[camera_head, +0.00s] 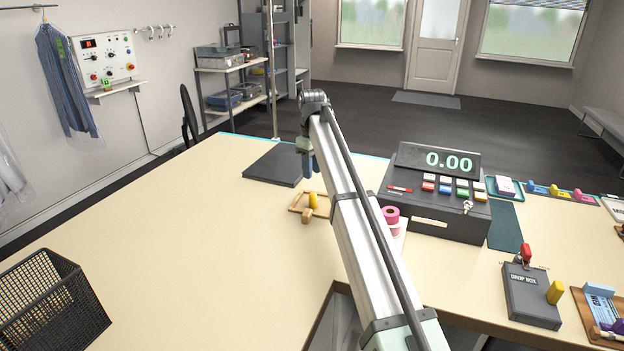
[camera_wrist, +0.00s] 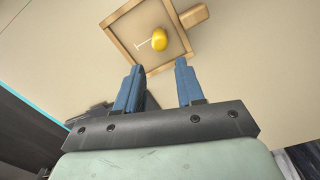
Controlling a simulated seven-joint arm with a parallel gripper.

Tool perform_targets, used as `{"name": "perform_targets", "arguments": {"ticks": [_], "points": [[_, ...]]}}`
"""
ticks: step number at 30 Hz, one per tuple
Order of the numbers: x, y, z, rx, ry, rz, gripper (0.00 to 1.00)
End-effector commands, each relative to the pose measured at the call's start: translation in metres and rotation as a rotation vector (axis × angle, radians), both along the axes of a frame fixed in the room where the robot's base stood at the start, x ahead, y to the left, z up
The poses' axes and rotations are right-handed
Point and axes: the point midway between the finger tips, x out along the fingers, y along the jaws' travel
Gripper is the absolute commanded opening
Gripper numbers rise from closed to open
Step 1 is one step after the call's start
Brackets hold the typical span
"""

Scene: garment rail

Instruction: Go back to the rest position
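My gripper (camera_wrist: 160,88) shows in the wrist view with its two blue fingers apart and nothing between them. In the head view my gripper (camera_head: 307,166) hangs at the end of my arm above the counter, mostly hidden by the arm. Beyond the fingertips in the wrist view is a small wooden tray (camera_wrist: 119,43) with a yellow object (camera_wrist: 159,39) in it. In the head view the yellow object (camera_head: 313,200) stands in the tray (camera_head: 296,207), just in front of my gripper.
A dark flat pad (camera_head: 272,166) lies left of my gripper. A cash register (camera_head: 435,205) reading 0.00 and a pink roll (camera_head: 391,215) stand to the right. A grey drop box (camera_head: 530,295) is at front right, a black wire basket (camera_head: 48,305) at front left. The counter's left middle is clear.

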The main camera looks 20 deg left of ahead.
Motion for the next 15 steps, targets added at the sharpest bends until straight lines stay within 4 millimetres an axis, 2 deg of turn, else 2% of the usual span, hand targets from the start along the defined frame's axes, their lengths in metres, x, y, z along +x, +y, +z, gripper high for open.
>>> {"name": "perform_targets", "arguments": {"ticks": [5,15], "points": [[0.0001,0.0001,0.0083,0.0,0.0,0.0,0.38],[0.0,0.0,0.0089,0.0,0.0,0.0,0.38]]}}
